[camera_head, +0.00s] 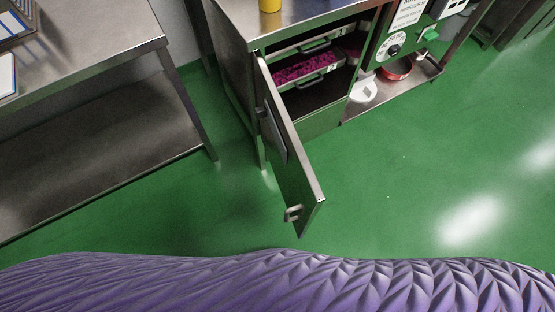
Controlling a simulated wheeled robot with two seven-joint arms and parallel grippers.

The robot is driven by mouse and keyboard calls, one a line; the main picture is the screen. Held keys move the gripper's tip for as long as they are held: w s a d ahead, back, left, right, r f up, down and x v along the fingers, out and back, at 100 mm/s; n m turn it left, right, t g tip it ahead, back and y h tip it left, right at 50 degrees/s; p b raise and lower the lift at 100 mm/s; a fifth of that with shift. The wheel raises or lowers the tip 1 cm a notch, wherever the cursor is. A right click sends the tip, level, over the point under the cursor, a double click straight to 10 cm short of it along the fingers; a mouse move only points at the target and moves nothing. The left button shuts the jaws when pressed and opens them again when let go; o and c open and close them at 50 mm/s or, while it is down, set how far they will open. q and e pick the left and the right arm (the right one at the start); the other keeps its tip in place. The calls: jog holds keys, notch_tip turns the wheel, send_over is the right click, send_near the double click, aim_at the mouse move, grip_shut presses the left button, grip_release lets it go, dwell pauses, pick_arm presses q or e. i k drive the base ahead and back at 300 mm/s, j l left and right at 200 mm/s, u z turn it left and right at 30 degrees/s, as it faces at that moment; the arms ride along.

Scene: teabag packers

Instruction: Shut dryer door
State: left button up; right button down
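The dryer (235,69) is a steel cabinet at the top middle of the head view. Its door (296,165) stands wide open, swung out toward me from the hinge side at the left. A small metal latch or handle (293,213) sits near the door's free lower end. Inside the dryer are trays, one holding purple-pink material (305,67). Neither of my grippers shows in this view, so I cannot see their state.
A steel table (85,57) with a lower shelf stands at the left. Green floor (400,185) is clear right of the door. A control panel with a black knob (394,51), a red pan (396,70) and a yellow container (270,5) are near the dryer. A purple quilted surface spans the bottom.

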aim_at(303, 195)
jog(key=k+j+z, duration=0.15)
jog(key=j+z, duration=0.15)
jog(key=j, duration=0.15)
jog(key=k+j+z, duration=0.55)
jog(key=j, duration=0.2)
jog(key=i, duration=0.05)
